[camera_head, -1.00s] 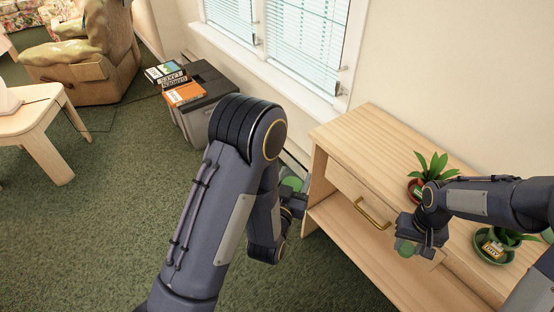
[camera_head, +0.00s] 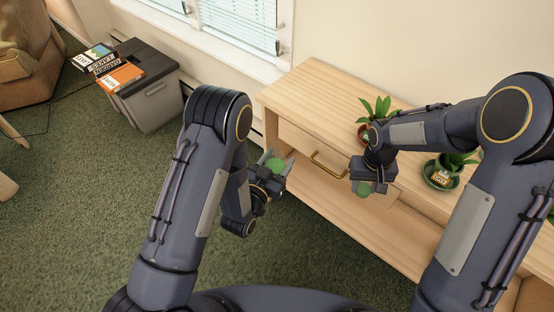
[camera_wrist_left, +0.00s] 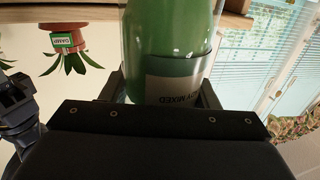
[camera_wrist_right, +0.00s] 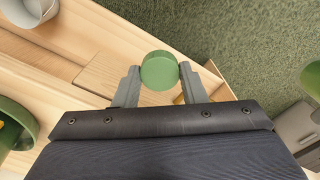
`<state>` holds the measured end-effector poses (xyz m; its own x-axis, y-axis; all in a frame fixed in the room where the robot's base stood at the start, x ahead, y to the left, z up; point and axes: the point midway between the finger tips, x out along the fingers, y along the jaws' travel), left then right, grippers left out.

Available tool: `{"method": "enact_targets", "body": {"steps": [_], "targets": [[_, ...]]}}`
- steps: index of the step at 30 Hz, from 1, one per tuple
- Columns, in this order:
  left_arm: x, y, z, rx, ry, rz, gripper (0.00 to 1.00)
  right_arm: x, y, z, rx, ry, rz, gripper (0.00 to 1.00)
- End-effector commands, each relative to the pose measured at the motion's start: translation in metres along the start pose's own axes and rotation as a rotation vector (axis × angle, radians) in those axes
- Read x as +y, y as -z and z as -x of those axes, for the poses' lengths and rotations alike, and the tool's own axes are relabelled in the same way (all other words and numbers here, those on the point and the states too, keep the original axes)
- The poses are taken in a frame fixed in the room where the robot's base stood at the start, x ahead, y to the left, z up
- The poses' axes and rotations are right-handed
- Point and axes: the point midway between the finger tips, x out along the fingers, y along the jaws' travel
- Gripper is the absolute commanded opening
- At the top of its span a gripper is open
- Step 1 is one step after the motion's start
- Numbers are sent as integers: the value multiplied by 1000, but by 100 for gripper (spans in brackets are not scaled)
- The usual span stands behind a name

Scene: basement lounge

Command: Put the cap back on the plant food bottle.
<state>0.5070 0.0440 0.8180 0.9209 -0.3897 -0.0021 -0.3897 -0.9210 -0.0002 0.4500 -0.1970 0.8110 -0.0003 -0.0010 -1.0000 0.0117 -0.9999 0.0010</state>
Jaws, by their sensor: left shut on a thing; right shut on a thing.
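My left gripper (camera_head: 277,165) is shut on the green plant food bottle (camera_head: 272,165), in front of the wooden cabinet's left end. In the left wrist view the bottle (camera_wrist_left: 172,40) fills the space between the fingers, with a grey label reading partly "MIXED"; its neck is out of view. My right gripper (camera_head: 366,187) is shut on the round green cap (camera_head: 363,190), in front of the cabinet. The cap (camera_wrist_right: 159,70) sits between the fingertips in the right wrist view. Bottle and cap are well apart.
A wooden cabinet (camera_head: 310,88) with a brass-handled drawer stands along the wall. Potted plants stand on it, one in a green pot (camera_head: 432,174). A grey bin (camera_head: 150,100) carries books at left. Carpet is clear in front.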

Motion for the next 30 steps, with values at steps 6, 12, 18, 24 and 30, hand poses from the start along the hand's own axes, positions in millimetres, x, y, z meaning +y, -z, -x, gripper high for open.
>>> {"method": "enact_targets", "body": {"steps": [6, 12, 18, 24, 30], "targets": [[0, 1, 0, 3, 1, 0, 14, -44, 31, 29, 11, -5, 108, 17], [0, 1, 0, 3, 1, 0, 14, -107, 55, 73, 15, -8, 243, 17], [0, 1, 0, 3, 1, 0, 14, -171, 62, 121, 15, -6, 370, 17], [0, 1, 0, 3, 1, 0, 14, -220, 55, 160, 9, -1, 470, 17], [0, 1, 0, 3, 1, 0, 14, -244, 48, 181, 3, 1, 520, 17]]}}
